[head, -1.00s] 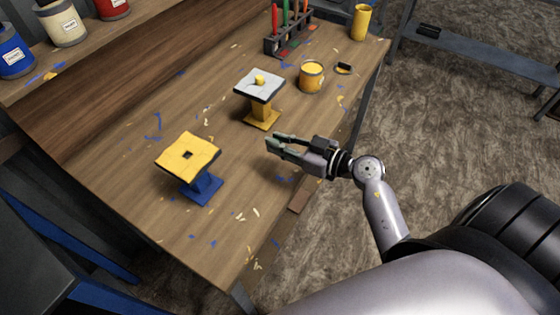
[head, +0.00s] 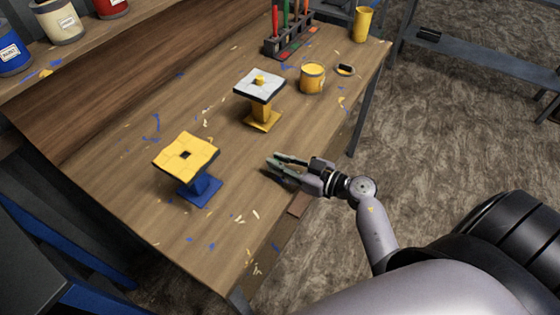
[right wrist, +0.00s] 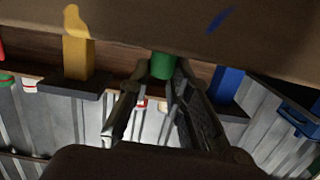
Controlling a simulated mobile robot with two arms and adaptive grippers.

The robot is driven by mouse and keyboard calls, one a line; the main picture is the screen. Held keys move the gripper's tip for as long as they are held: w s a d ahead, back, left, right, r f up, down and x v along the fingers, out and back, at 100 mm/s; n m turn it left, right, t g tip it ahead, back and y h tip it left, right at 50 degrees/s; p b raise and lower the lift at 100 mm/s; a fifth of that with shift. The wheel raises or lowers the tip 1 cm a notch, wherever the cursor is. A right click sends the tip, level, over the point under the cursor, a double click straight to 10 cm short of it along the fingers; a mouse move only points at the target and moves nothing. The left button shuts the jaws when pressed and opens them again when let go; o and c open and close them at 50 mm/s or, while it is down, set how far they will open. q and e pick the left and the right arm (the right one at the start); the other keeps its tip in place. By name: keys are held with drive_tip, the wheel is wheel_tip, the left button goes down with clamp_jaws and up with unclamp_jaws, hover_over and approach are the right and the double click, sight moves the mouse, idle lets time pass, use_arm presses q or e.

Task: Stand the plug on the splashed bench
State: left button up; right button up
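My right gripper (head: 274,165) hovers near the bench's right edge, right of the blue stand and below the yellow stand in the picture. It looks shut on a small green plug (right wrist: 162,65), which shows between the fingertips in the right wrist view. In the head view the plug is hardly distinguishable. The wooden bench (head: 130,200) is splashed with blue, yellow and white paint. A blue stand (head: 203,188) has a yellow top with a square hole. A yellow stand (head: 263,118) has a white top with a small yellow knob. My left gripper is not visible.
A yellow can (head: 312,78) and a small dark lid with yellow (head: 345,69) stand toward the far right, near a rack of coloured tools (head: 288,42). A yellow cup (head: 361,24) stands at the far corner. Bare bench lies between the two stands and around the gripper.

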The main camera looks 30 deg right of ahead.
drive_tip(key=o, duration=0.4)
drive_tip(key=shift+o, duration=0.2)
drive_tip(key=shift+s+d+r, duration=0.1)
drive_tip(key=shift+s+r, duration=0.05)
drive_tip(key=v, duration=1.1)
drive_tip(key=shift+s+d+b, duration=0.25)
drive_tip(key=shift+s+b, duration=0.05)
drive_tip(key=shift+b, duration=0.05)
